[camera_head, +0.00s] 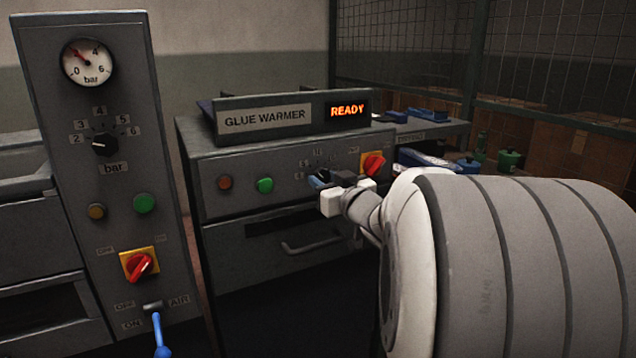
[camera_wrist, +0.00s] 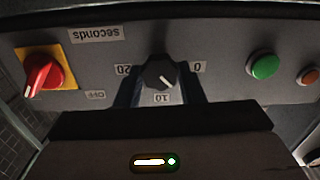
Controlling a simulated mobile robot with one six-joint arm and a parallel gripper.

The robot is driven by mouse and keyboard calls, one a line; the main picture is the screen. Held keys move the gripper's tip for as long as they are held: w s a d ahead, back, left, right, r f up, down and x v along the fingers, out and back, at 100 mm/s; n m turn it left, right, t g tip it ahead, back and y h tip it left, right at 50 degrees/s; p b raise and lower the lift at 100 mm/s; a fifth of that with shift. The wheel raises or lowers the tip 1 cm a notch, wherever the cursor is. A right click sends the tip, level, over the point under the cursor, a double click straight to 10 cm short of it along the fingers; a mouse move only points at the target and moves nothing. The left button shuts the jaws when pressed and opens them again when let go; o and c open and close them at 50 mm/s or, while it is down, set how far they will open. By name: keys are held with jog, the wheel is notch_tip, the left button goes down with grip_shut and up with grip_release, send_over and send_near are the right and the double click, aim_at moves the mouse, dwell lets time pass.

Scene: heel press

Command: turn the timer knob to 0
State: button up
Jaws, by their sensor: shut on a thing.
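The timer knob (camera_wrist: 160,72) is a dark round knob on the grey glue warmer panel, under a "seconds" label that appears upside down in the wrist view. Around it are the marks 20 at left, 10 below and 0 at right. Its pale pointer line slants to the lower right, between 10 and 0. My gripper (camera_wrist: 160,88) has its dark fingers on both sides of the knob and is shut on it. In the head view my gripper (camera_head: 322,179) is at the panel, hiding most of the knob and some marks.
On the same panel are a red-on-yellow switch (camera_wrist: 43,74), a green button (camera_wrist: 265,67) and an orange-red button (camera_wrist: 307,76). The display (camera_head: 348,109) reads READY. A separate control column (camera_head: 110,190) with a gauge, selector and blue lever stands at left.

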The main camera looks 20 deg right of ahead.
jog(key=shift+f, duration=0.1)
jog(key=n+b, duration=0.2)
jog(key=n, duration=0.1)
jog(key=shift+n, duration=0.4)
jog(key=shift+n+b, duration=1.25)
jog(key=shift+n, duration=0.65)
jog(key=o, duration=1)
jog(key=shift+s, duration=0.1)
